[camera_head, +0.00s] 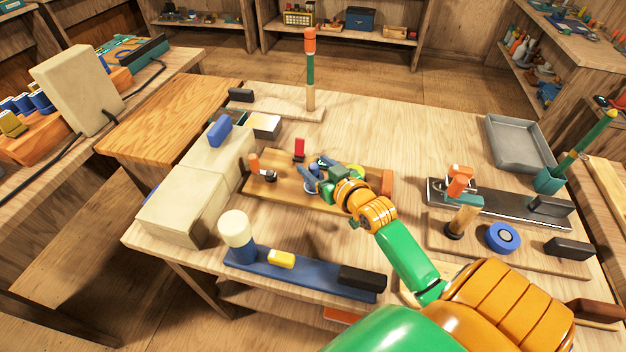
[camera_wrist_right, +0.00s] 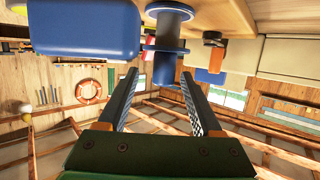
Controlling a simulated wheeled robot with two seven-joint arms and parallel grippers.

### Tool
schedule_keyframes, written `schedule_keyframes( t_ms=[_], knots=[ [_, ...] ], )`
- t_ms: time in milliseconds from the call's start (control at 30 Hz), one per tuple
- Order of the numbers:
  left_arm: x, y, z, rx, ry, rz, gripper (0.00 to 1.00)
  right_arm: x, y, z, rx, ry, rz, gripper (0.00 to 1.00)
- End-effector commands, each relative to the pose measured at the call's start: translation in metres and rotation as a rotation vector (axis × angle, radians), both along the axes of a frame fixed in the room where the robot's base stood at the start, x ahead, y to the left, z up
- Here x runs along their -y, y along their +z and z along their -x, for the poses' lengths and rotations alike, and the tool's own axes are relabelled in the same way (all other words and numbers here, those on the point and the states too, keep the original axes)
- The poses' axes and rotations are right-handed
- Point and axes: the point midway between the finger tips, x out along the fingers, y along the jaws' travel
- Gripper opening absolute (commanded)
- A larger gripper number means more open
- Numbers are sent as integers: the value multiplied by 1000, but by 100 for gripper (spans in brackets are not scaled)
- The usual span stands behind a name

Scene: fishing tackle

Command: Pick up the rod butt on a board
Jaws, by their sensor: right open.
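My right gripper (camera_head: 315,181) is open and reaches leftward over a brown wooden board (camera_head: 283,190) in the middle of the table. In the right wrist view its two dark fingers (camera_wrist_right: 158,95) stand apart. A blue post with flat dark collars (camera_wrist_right: 165,45) shows between and beyond the fingertips; I take it for the rod butt, and cannot tell whether a finger touches it. In the head view the gripper and wrist largely hide that spot. My left gripper is not in view.
The board also carries a red upright piece (camera_head: 299,149) and an orange-ended piece (camera_head: 254,164). Beige boxes (camera_head: 183,203) stand to the left. A tall orange-and-green rod (camera_head: 310,70) stands behind. A blue rack (camera_head: 304,275) lies in front. A grey tray (camera_head: 519,143) is at right.

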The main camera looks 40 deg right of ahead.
Motion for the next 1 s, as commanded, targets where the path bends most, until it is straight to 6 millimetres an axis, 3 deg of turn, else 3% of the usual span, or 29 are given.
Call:
schedule_keyframes(
  t_ms=[200,433,600,700,1000],
  knots=[
    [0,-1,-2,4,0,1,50,-1,-12,-35,0,1,0,66],
    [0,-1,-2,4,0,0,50,-1,-13,-37,-1,2,0,66],
    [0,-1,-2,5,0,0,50,0,-13,-37,-1,1,1,21],
    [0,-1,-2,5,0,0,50,0,-13,-37,-1,1,1,0],
    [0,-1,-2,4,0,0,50,0,-12,-37,0,2,0,0]
  ],
)
